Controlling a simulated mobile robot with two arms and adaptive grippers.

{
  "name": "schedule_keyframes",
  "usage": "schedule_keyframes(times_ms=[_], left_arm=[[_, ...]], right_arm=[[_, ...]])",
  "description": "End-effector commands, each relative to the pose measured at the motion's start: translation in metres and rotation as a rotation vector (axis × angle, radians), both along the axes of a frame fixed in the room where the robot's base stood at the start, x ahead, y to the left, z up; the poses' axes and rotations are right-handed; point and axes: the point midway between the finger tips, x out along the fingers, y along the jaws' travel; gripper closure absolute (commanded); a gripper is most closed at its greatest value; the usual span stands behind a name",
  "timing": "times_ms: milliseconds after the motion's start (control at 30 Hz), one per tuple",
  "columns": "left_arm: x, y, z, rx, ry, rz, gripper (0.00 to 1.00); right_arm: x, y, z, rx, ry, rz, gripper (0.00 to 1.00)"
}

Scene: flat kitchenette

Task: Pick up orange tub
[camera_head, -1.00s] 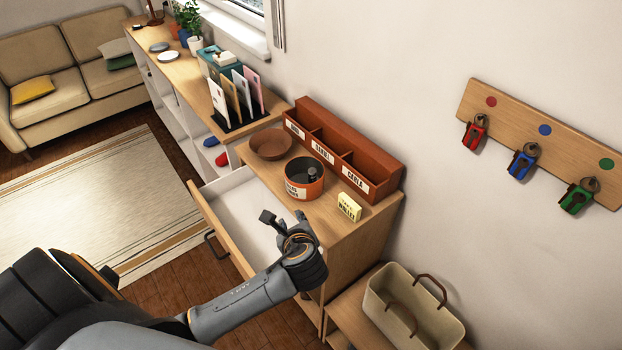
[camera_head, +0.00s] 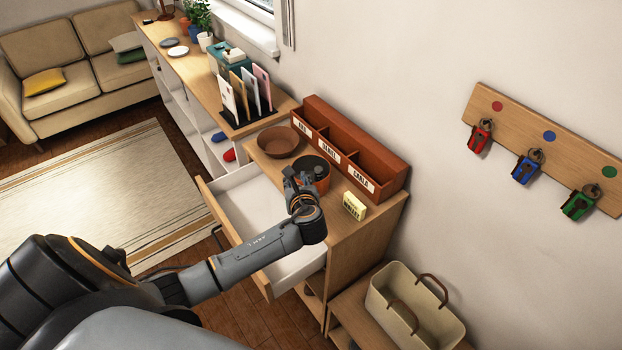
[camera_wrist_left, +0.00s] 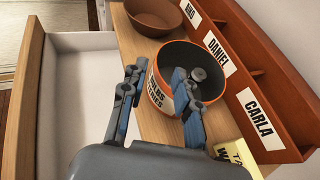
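The orange tub (camera_head: 322,181) stands on the cabinet top, partly hidden behind my left gripper (camera_head: 298,178) in the head view. In the left wrist view the tub (camera_wrist_left: 160,92) has a white lettered label, a dark inside and a small grey round item in it. My left gripper (camera_wrist_left: 157,75) is open at the tub's near side. One finger is outside the tub, left of its wall. The other overlaps the tub's rim; I cannot tell whether it is inside or touching. My right gripper is not in view.
A brown bowl (camera_head: 279,141) stands beside the tub. A red-brown sorter (camera_head: 372,165) with name labels stands behind it. A yellow note block (camera_head: 354,205) lies to the right. The white drawer (camera_head: 250,205) below is open and looks empty. A beige basket (camera_head: 400,310) stands lower right.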

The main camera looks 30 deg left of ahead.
Motion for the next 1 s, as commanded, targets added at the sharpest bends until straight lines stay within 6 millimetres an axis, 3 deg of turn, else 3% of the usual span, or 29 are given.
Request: schedule_keyframes(times_ms=[200,533,700,1000], left_arm=[[0.022,0.020,-0.011,0.001,0.001,0.002,0.69],[0.027,0.025,-0.015,-0.001,0.000,0.000,0.69],[0.027,0.025,-0.015,-0.001,0.000,0.000,1.00],[0.027,0.024,-0.015,-0.001,-0.001,0.000,1.00]], right_arm=[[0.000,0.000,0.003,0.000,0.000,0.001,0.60],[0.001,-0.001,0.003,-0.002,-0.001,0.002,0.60],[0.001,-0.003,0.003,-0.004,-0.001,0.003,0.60],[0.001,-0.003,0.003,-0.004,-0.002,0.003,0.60]])
